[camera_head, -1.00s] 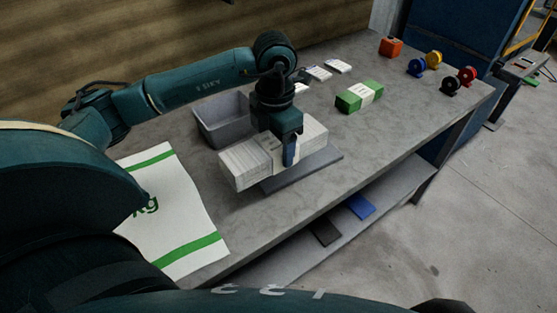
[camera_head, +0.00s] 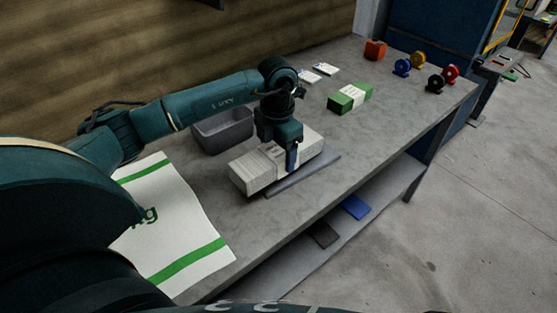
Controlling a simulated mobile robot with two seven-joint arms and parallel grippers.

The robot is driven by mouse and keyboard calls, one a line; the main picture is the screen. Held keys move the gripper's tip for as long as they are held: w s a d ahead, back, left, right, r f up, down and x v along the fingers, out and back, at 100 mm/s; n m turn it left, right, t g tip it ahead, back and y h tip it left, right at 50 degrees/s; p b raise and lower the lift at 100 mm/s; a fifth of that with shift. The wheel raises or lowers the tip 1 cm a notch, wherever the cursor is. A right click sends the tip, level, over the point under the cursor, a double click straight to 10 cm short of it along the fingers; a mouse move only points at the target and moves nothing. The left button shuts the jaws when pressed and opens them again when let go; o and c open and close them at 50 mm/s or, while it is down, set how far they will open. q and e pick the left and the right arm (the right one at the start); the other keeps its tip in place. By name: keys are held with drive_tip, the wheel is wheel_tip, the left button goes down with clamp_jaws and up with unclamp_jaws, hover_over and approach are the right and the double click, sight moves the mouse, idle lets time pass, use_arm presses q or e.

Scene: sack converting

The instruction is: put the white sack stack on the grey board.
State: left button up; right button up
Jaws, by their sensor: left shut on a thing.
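The white sack stack (camera_head: 256,172) is a banded white block near the middle of the bench. My left gripper (camera_head: 291,163) is shut on it from above, with one finger showing on its front side. The grey board (camera_head: 306,176) lies flat on the bench, partly hidden under and behind the stack. The stack's left end reaches past the board's left end. I cannot tell whether the stack touches the board. My right gripper is not in view.
A grey bin (camera_head: 224,132) stands just behind the stack. A white sack with green stripes (camera_head: 185,230) lies at the left. A green banded stack (camera_head: 349,98), an orange box (camera_head: 375,50) and several coloured rolls are farther right. The bench's front edge is close to the board.

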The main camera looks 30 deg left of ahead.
use_arm(q)
wheel_tip(320, 180, down, 2)
drive_tip(key=shift+f, duration=0.55)
drive_tip(key=shift+f, duration=0.2)
drive_tip(key=o, duration=1.2)
drive_tip(key=shift+o, duration=0.9)
